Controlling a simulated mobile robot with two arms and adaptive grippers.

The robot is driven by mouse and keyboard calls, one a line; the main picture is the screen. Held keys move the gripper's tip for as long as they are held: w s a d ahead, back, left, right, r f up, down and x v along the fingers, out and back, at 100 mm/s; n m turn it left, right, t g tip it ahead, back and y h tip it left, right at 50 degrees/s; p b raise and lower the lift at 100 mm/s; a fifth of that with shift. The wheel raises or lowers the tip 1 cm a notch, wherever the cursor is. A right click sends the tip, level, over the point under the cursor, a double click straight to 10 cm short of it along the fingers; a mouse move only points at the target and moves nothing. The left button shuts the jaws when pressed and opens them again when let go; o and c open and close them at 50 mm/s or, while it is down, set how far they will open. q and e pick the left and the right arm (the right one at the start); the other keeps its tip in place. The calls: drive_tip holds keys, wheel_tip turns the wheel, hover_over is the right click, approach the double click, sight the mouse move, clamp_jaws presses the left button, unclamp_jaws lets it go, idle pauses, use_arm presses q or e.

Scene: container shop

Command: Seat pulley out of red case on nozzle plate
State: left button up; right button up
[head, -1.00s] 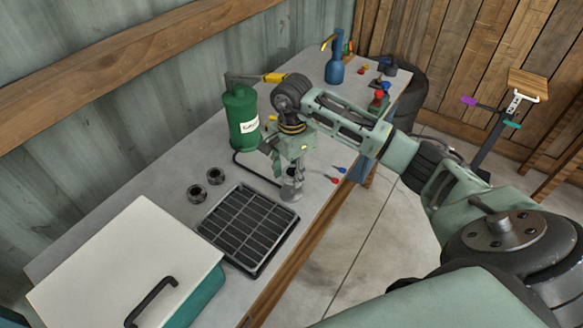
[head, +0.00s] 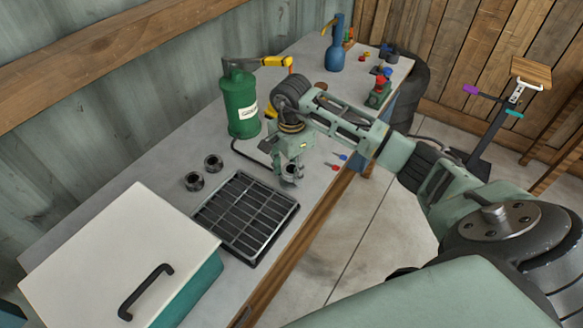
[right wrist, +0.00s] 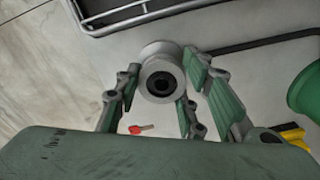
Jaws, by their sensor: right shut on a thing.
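My right gripper (head: 290,178) hangs just off the right side of the black gridded tray. It is shut on a pale grey pulley (right wrist: 161,72), a round spool with a dark centre hole. In the right wrist view the pulley sits between the green fingers. In the head view the fingers partly hide it, and I cannot tell its height above the bench. I cannot pick out a red case or a surely identifiable nozzle plate. My left gripper is not in view.
The black gridded tray (head: 292,208) lies on the grey bench. A green bottle (head: 240,103) stands behind the gripper. Small red and blue tools (head: 335,167) lie near the front edge.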

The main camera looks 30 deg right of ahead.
drive_tip(key=shift+f, duration=0.3)
drive_tip(key=o, duration=1.4)
drive_tip(key=shift+r, duration=0.1)
